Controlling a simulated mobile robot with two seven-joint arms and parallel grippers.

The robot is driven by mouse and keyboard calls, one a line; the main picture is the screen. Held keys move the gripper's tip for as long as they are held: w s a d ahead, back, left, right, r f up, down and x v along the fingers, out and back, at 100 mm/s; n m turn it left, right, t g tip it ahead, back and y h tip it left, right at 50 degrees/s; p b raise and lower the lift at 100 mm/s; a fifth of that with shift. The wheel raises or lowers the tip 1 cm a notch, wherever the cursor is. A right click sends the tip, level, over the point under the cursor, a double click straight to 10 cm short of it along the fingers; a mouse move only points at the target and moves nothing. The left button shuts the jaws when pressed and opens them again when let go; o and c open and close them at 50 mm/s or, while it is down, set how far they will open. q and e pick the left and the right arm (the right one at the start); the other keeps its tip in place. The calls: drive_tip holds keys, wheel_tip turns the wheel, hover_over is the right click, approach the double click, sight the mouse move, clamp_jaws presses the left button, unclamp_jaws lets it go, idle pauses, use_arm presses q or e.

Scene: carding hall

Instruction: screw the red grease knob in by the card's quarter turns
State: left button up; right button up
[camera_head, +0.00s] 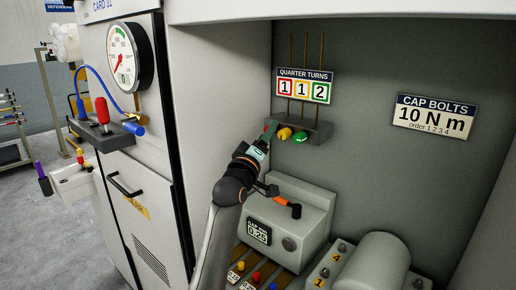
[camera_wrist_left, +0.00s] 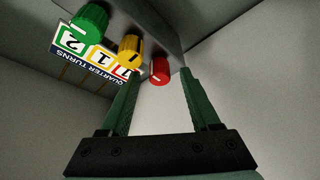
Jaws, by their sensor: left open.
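The red grease knob (camera_wrist_left: 160,70) shows in the left wrist view, the rightmost of three knobs under the grey block. A yellow knob (camera_wrist_left: 131,46) and a green knob (camera_wrist_left: 89,22) are beside it. In the head view my left gripper (camera_head: 268,133) is at the block's left end and hides the red knob. The gripper is open. In the left wrist view its green fingers (camera_wrist_left: 161,88) stand either side of the red knob, with visible gaps. The quarter turns card (camera_head: 304,87) reads 1 on red, 1 on yellow, 2 on green. My right gripper is not in view.
The grey block (camera_head: 325,131) is fixed to the recess wall, with thin pipes above it. Below stands a grey housing (camera_head: 290,225) with an orange-and-black lever (camera_head: 283,203). A cap bolts sign (camera_head: 435,117) hangs on the right. A pressure gauge (camera_head: 126,64) is on the left cabinet.

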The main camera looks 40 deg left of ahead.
use_arm(q)
drive_tip(key=b+v, duration=0.2)
drive_tip(key=v, duration=1)
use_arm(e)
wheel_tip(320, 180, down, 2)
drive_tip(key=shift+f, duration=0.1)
